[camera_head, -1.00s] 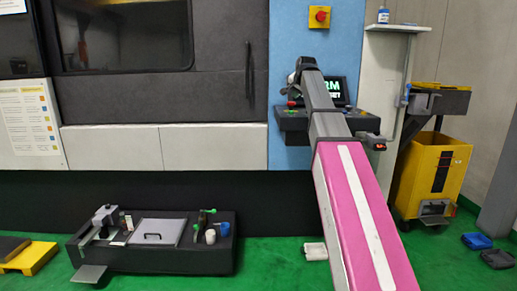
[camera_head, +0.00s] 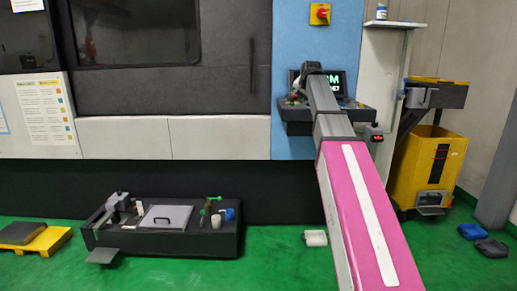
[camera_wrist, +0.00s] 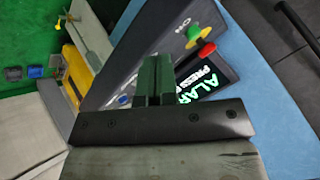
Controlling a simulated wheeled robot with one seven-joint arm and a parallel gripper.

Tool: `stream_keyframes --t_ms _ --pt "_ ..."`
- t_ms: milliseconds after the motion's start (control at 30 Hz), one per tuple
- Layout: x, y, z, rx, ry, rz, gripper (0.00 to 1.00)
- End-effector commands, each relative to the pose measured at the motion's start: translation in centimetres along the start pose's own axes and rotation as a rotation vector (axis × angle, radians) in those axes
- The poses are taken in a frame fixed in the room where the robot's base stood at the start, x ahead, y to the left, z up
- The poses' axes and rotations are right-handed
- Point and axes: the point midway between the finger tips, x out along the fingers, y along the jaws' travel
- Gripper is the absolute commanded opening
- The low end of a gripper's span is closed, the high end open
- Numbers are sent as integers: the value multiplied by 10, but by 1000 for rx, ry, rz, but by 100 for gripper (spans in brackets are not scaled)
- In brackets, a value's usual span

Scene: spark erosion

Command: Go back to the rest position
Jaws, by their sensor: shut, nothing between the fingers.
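My gripper (camera_wrist: 157,80) shows in the wrist view with its two dark green fingers together and nothing between them. It is in front of the machine's control panel (camera_wrist: 138,40), which has a lit screen (camera_wrist: 205,85) with green and white letters, a red button (camera_wrist: 207,49) and a green button (camera_wrist: 193,33). In the head view my arm reaches toward the same control panel (camera_head: 295,113), and its end overlaps the screen (camera_head: 352,84). The fingers are hidden in the head view. The gap to the panel cannot be told.
A dark tray (camera_head: 165,243) with tools lies on the green floor at left, beside a yellow pallet (camera_head: 54,236). A yellow bin (camera_head: 415,170) stands right of my arm. Blue (camera_head: 472,231) and black (camera_head: 491,248) items lie at the right. Open floor lies in front.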

Motion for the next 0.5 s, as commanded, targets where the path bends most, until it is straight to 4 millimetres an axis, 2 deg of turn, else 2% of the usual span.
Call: stream_keyframes --t_ms 267,367,500 --pt "37 36 42 -51 -48 42 0" --pt "55 55 64 -77 -74 63 0" --pt "86 92 108 -130 -127 104 0"
